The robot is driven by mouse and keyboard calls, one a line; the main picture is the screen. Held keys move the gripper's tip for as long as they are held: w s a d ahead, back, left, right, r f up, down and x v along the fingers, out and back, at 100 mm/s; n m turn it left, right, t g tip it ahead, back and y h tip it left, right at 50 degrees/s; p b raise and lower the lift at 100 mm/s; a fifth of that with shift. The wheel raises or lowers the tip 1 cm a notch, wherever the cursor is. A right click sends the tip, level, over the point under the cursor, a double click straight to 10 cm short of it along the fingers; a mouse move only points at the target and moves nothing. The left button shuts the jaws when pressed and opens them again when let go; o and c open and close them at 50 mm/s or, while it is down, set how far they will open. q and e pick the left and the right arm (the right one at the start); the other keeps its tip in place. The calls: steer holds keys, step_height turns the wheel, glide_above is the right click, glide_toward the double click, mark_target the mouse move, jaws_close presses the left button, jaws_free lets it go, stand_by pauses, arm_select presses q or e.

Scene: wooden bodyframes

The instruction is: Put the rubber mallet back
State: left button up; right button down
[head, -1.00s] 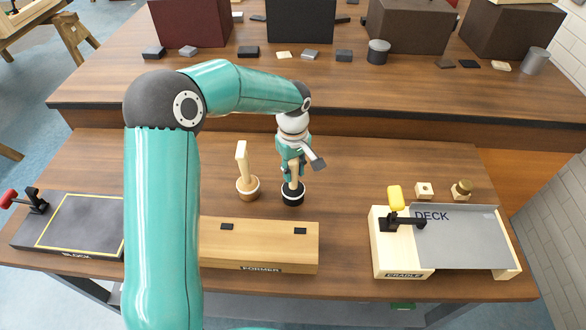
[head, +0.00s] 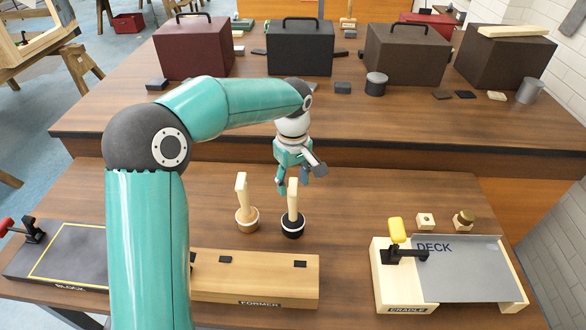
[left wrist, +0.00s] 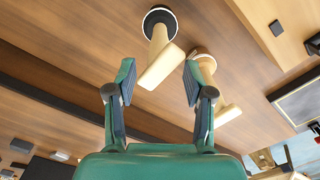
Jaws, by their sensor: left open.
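A mallet with a black round head or base (head: 292,227), banded in white, stands upright on the near bench with its pale wooden handle up. It also shows in the left wrist view (left wrist: 158,22). A similar mallet with a tan base (head: 247,219) stands upright just left of it. My left gripper (head: 294,184) is open and empty just above the black one's handle. In the left wrist view the open fingers (left wrist: 158,80) are apart, with that handle's end beyond them. My right gripper is not in view.
A wooden block marked FORMER (head: 255,280) lies in front of the mallets. A dark BLOCK board (head: 70,255) is at the left, and the CADLE-like wooden stand with a grey DECK sheet (head: 465,275) at the right. Toolboxes (head: 300,50) stand on the far bench.

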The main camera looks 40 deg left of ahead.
arm_select(q)
steer(key=shift+r, duration=2.3)
